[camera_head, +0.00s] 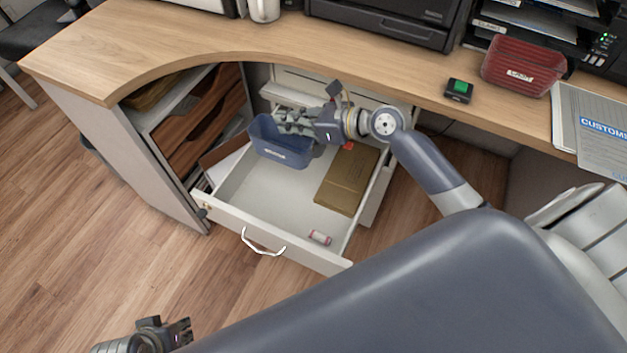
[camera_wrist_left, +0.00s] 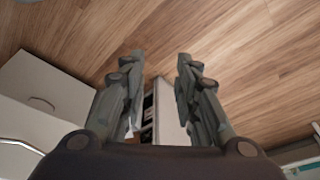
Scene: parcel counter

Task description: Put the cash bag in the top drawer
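A blue bag (camera_head: 282,151) with a small white label is at the back left of the open drawer (camera_head: 262,204), upright and slightly tilted. I cannot read either label, so I cannot tell for sure which is the cash bag. My right gripper (camera_head: 289,122) is at the blue bag's upper edge with its fingers closed on it. Whether the bag touches the drawer floor is hard to tell. My left gripper (camera_head: 182,334) is low at the front left, empty; its fingers stand apart in the left wrist view (camera_wrist_left: 160,75).
A brown envelope (camera_head: 346,180) and a small red-and-white item (camera_head: 319,237) lie in the drawer, whose front-middle floor is free. The wooden counter (camera_head: 200,40) overhangs it. A small black device with a green top (camera_head: 458,90) and papers (camera_head: 603,130) lie on the counter.

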